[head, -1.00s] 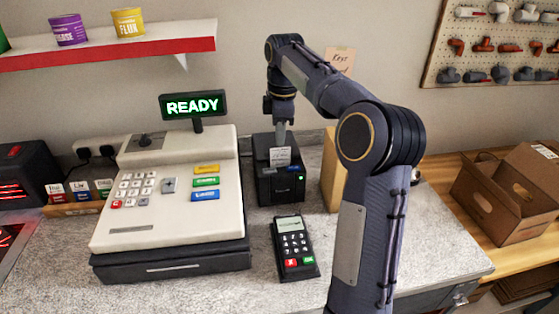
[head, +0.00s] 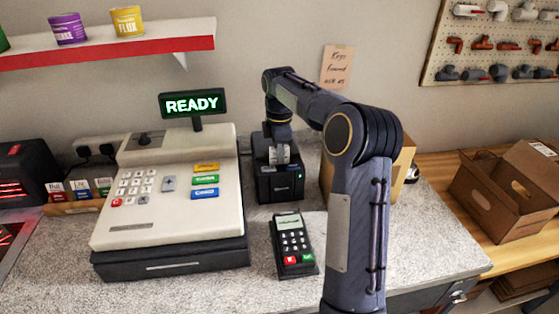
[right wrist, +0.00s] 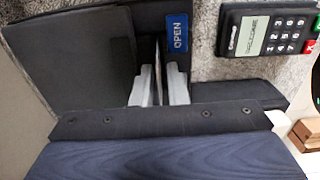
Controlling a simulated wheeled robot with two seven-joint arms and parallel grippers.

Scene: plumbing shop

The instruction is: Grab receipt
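The black receipt printer (head: 280,186) stands on the counter, right of the cash register. My right gripper (head: 279,154) is lowered from above onto the printer's top. In the right wrist view its two pale fingers (right wrist: 159,88) are a little apart. The white receipt (right wrist: 158,72) shows edge-on as a thin strip in the gap between them; I cannot make out contact with either finger. In the head view the fingers mostly hide the receipt. My left gripper is not in view.
The cream cash register (head: 170,205) is close on the left. A card terminal (head: 293,244) lies in front of the printer. A cardboard box (head: 404,168) stands to the right, partly behind my arm. An open brown carton (head: 507,192) is farther right.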

